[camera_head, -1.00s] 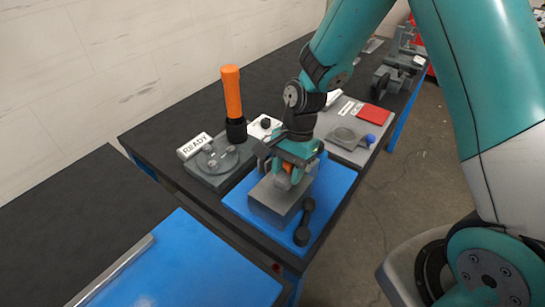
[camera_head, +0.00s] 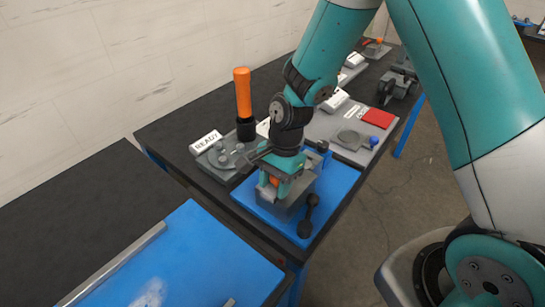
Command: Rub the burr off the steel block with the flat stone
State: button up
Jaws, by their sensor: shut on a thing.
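The steel block (camera_head: 291,211) sits on the blue mat (camera_head: 341,189) near the bench's front edge. My gripper (camera_head: 275,183) is over the block and hides most of its top. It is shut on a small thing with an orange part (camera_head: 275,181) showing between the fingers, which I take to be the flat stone. The stone's face is hidden, so I cannot tell whether it touches the block. The burr cannot be made out.
A dark dumbbell-shaped tool (camera_head: 308,216) lies right of the block. A grey fixture (camera_head: 217,162) with a READY sign (camera_head: 206,142) and an orange-handled tool (camera_head: 243,95) stand behind left. A grey board with a red pad (camera_head: 377,118) lies behind right.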

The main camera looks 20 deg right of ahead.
jog(key=v, duration=0.2)
jog(key=shift+a+r+p, duration=0.1)
jog(key=shift+r+p, duration=0.2)
jog(key=shift+r, duration=0.15)
jog(key=shift+s+r+p, duration=0.15)
jog(key=shift+r+p, duration=0.2)
notch_tip(320, 180, up, 5)
jog(key=p, duration=0.4)
jog(key=shift+a+f, duration=0.1)
jog(key=shift+f, duration=0.1)
